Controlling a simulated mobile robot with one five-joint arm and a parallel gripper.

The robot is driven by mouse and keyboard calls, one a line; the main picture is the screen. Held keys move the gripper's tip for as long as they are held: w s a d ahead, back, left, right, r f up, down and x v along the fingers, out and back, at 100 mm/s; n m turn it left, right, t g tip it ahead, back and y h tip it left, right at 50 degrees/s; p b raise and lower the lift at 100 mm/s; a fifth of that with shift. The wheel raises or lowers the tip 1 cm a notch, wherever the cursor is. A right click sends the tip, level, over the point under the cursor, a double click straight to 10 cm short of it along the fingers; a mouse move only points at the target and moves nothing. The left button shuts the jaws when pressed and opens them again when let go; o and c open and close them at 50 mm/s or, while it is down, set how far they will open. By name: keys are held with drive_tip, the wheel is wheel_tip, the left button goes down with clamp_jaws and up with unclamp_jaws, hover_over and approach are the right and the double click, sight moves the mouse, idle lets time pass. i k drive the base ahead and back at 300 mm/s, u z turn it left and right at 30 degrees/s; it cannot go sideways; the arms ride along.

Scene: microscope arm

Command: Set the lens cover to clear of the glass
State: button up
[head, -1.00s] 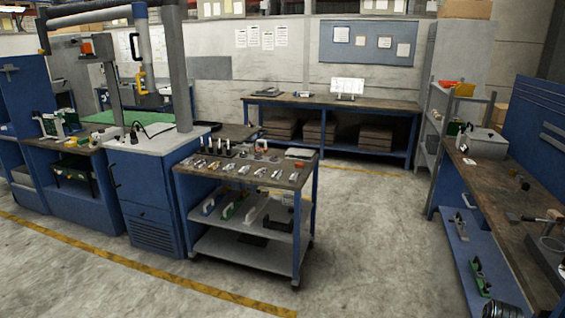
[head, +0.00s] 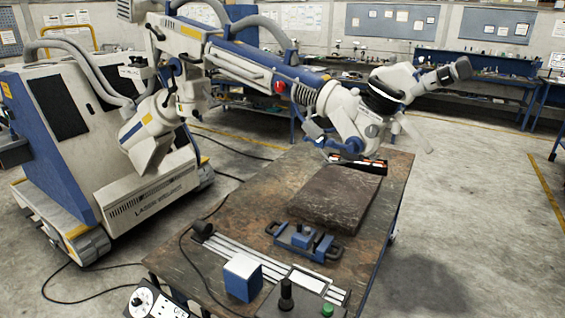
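A microscope head (head: 368,118) in white, blue and black hangs at the end of a long jointed arm (head: 245,62) over a worktable. Its black-tipped eyepiece tube (head: 440,78) points up to the right. Its lower end is close above the far part of the table. I cannot make out the lens cover or the glass as separate parts, so I cannot tell how the cover is set. My gripper is not in view.
The worktable (head: 205,245) bears a dark slab (head: 338,196), a blue clamp fixture (head: 302,240), a blue block (head: 243,277) and a control box at the near edge. A large white and blue laser machine (head: 110,140) stands left. Cables lie on the floor. Floor right of the table is clear.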

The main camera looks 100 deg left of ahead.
sight(324, 164)
drive_tip(key=u, duration=4.75)
drive_tip(key=i, duration=1.65)
